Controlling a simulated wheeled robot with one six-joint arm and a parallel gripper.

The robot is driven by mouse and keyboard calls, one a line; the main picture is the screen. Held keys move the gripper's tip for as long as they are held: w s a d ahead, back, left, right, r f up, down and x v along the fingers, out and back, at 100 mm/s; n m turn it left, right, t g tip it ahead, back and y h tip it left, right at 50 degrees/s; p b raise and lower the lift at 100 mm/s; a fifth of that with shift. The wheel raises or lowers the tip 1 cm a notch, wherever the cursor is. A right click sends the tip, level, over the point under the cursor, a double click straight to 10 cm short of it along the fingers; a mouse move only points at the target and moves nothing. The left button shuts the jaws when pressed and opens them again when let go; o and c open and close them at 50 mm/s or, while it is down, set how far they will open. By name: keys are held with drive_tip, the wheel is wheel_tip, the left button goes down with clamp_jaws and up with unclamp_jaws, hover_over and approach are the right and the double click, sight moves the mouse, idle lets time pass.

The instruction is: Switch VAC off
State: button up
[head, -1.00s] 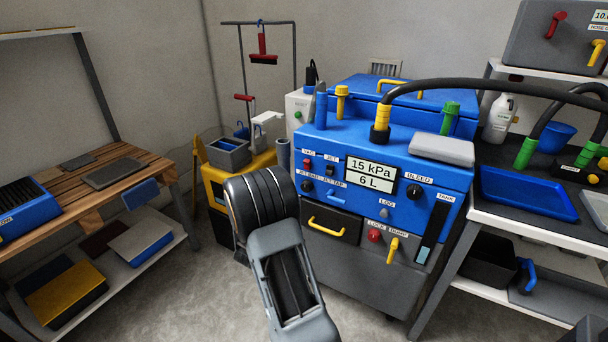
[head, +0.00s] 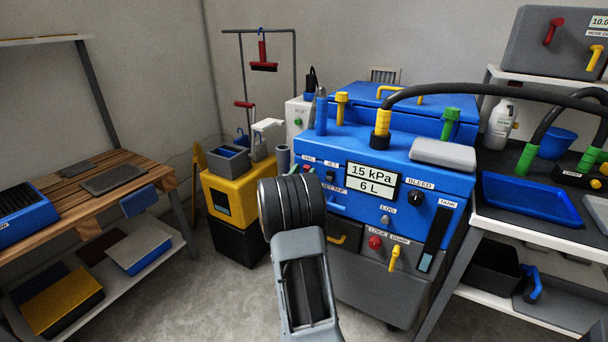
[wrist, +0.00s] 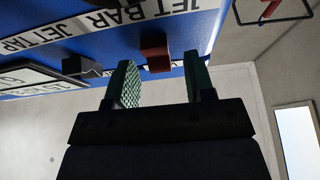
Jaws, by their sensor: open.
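The blue machine (head: 440,165) carries the VAC label (head: 309,160) at its upper left, with a small red switch (head: 307,169) under it. In the wrist view the red VAC switch (wrist: 155,50) stands out from the blue panel, just beyond the fingertips and roughly between them. My gripper (wrist: 161,74) is open, with its two green-grey fingers apart and nothing held. Whether a finger touches the switch I cannot tell. The black JET switch (wrist: 80,66) is left of the fingers.
The display (head: 372,181) reads 15 kPa and 6 L. A black BLEED knob (head: 416,198), red LOCK button (head: 375,242) and yellow DUMP handle (head: 394,257) are on the same front. A yellow cart (head: 232,191) stands to the left. Floor shows between the cart and the wooden bench (head: 90,200).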

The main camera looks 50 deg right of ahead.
clamp_jaws()
drive_tip(key=shift+r+y+p, duration=0.3)
drive_tip(key=shift+r+p, duration=0.05)
drive_tip(key=shift+p, duration=0.25)
drive_tip(key=r+y+p, duration=0.1)
drive_tip(key=y+p, duration=0.1)
drive_tip(key=p, duration=0.1)
drive_tip(key=shift+g+p, duration=0.3)
drive_tip(key=shift+p, duration=0.05)
drive_tip(key=y+p, duration=0.1)
drive_tip(key=p, duration=0.1)
drive_tip(key=shift+d+r+p, duration=0.1)
drive_tip(key=shift+p, duration=0.3)
drive_tip(key=shift+f+g+y+p, duration=0.25)
drive_tip(key=shift+g+y+p, duration=0.05)
drive_tip(key=shift+y+p, duration=0.4)
drive_tip(key=shift+f, duration=0.1)
